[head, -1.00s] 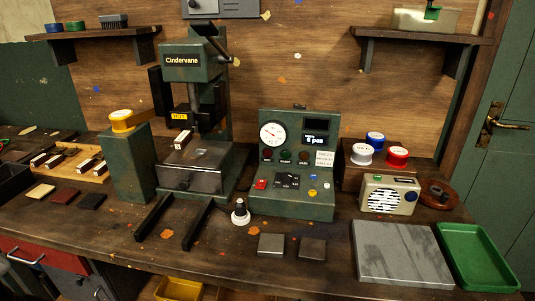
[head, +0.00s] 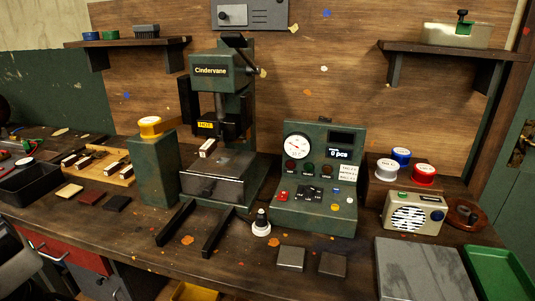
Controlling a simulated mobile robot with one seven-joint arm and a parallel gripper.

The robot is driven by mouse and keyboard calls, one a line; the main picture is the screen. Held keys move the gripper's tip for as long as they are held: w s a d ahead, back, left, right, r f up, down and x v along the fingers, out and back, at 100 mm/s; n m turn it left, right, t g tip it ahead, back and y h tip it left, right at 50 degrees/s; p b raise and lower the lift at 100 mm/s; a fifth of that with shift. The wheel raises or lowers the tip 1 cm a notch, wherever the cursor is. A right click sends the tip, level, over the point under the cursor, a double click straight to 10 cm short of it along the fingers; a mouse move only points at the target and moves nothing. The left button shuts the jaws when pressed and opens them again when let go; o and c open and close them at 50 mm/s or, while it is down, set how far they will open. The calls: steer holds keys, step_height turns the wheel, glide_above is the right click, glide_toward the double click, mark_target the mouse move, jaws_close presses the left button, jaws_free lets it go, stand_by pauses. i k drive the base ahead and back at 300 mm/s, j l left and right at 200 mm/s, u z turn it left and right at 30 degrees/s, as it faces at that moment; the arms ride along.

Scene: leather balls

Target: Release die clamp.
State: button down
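The green Cindervane press (head: 211,72) stands at the back of the bench, left of centre. A dark lever (head: 240,50) is at the top of its head. Below the head, a dark block with a yellow label (head: 205,125) hangs on the ram. A small pale and dark bar (head: 207,147) sticks out under this block, above the press bed (head: 217,178). I cannot tell which part is the die clamp, or whether it is tight. My gripper is not in view.
A green control box (head: 318,205) with a gauge stands right of the press. Two dark rails (head: 218,232) extend in front. A wooden tray (head: 95,165) and black bin (head: 28,183) lie far left.

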mark_target(220, 133)
steer(key=i+j+u, duration=0.15)
steer(key=u, duration=0.3)
steer(key=i+j+u, duration=0.1)
steer(key=u, duration=0.3)
steer(key=i+u, duration=0.25)
steer(key=u, duration=0.2)
